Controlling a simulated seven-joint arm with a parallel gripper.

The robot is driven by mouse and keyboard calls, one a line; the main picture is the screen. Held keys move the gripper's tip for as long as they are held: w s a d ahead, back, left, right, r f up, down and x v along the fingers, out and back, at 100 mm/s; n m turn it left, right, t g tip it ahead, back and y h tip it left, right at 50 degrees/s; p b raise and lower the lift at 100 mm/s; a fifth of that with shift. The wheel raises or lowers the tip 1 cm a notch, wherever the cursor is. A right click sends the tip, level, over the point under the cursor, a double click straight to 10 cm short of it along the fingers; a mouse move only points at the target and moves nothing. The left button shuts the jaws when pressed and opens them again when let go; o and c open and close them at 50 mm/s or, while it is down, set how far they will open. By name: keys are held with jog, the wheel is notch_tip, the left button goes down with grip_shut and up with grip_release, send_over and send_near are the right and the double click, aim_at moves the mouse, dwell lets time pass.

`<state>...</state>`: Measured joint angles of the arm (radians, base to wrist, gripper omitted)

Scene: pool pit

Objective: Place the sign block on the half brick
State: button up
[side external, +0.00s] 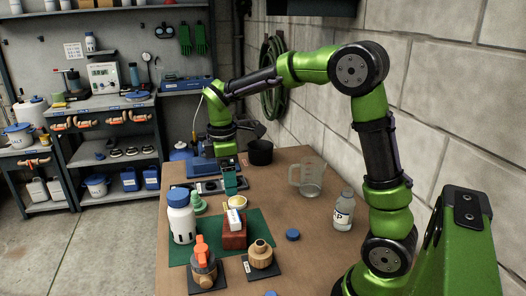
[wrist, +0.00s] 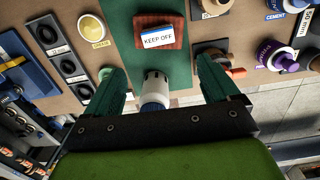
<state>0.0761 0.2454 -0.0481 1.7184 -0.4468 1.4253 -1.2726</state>
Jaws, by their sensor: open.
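The sign block, white with "KEEP OFF" lettering and a blue edge, shows in the wrist view (wrist: 157,39) and the side view (side external: 236,217). It appears to rest on the red half brick (side external: 234,239), also in the wrist view (wrist: 151,20), which lies on a green mat (side external: 258,223). I cannot tell whether the block sits flat or slightly tilted. My gripper (side external: 230,187) is open and empty, above the table and behind the brick in the side view. In the wrist view its two fingers (wrist: 160,78) are spread apart, with the sign block beyond them.
A white bottle with blue cap (side external: 181,217) stands left of the brick and shows between my fingers in the wrist view (wrist: 156,85). Valve fittings (side external: 203,266) stand in front. A yellow-topped dish (side external: 238,201), clear jug (side external: 309,178) and bottle (side external: 343,212) are nearby.

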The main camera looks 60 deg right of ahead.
jog(key=s+a+r+m+t+y, duration=0.1)
jog(key=s+a+r+m+t, duration=0.1)
jog(key=s+m, duration=0.4)
jog(key=s+a+r+m+t+y, duration=0.1)
jog(key=s+a+r+m+t, duration=0.2)
jog(key=s, duration=0.6)
jog(key=a+m+t, duration=0.2)
jog(key=a+m, duration=0.1)
jog(key=shift+s+a+r+m+t, duration=0.25)
jog(key=shift+a+r+m+t, duration=0.05)
jog(key=shift+a+r+m, duration=0.1)
